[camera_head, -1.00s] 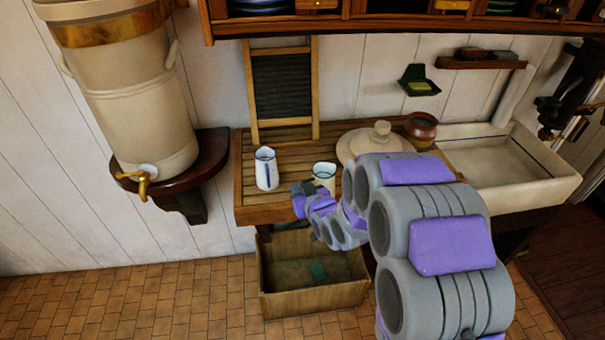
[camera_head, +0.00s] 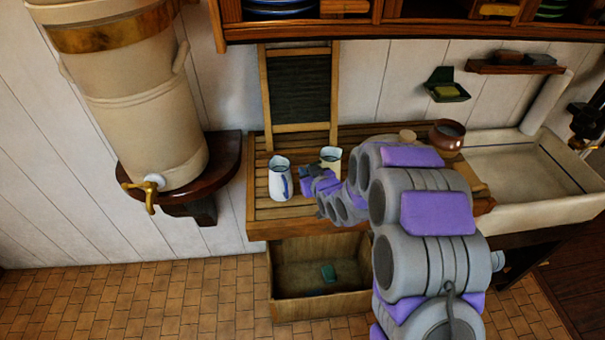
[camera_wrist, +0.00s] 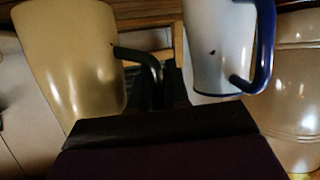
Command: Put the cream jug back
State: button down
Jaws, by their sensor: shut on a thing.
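The cream jug (camera_head: 331,155) is at my gripper in the head view, near the middle of the wooden draining board (camera_head: 262,215). In the wrist view the cream jug (camera_wrist: 72,60) fills the left, and its dark handle runs down to my gripper. My gripper (camera_head: 312,184) is shut on it at the handle; the fingertips are mostly hidden. A white jug with a blue handle (camera_head: 279,180) stands just left of the cream jug in the head view. It also shows in the wrist view (camera_wrist: 215,45). I cannot tell whether the cream jug touches the board.
A washboard (camera_head: 300,90) leans on the wall behind. A brown pot (camera_head: 447,137) and a stone sink (camera_head: 530,175) are to the right. A large tan water urn (camera_head: 140,100) stands on a shelf at left. An open wooden crate (camera_head: 320,308) sits below.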

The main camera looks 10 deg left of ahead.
jog(key=f, duration=0.3)
jog(key=shift+s, duration=0.25)
jog(key=shift+w+a+f, duration=0.1)
jog(key=shift+a, duration=0.75)
jog(key=c, duration=1.4)
grip_release()
jog(key=shift+a, duration=0.25)
jog(key=shift+d, duration=1.15)
jog(key=shift+s+a+r, duration=0.1)
jog(key=shift+s+r, duration=0.3)
jog(key=shift+s, duration=0.2)
jog(key=v, duration=0.4)
jog(key=shift+s+a, duration=0.15)
jog(key=shift+a, duration=0.25)
jog(key=s+d+r+m+g+h, duration=0.2)
jog(key=s+d+r+g+h, duration=0.15)
jog(key=s+d, duration=0.6)
jog(key=s+d+r+m+g+h, duration=0.1)
jog(key=s+d+r+g+h, duration=0.2)
jog(key=s+d, duration=0.65)
jog(key=s+d+r+m+g, duration=0.1)
jog(key=s+r+g, duration=0.2)
jog(key=s, duration=0.9)
jog(key=s+d+r+m+g, duration=0.2)
jog(key=s+r+g, duration=0.2)
jog(key=s, duration=0.9)
jog(key=shift+s+d+r+m+h, duration=0.15)
jog(key=shift+s+r+m+h, duration=0.15)
jog(key=shift+r, duration=0.5)
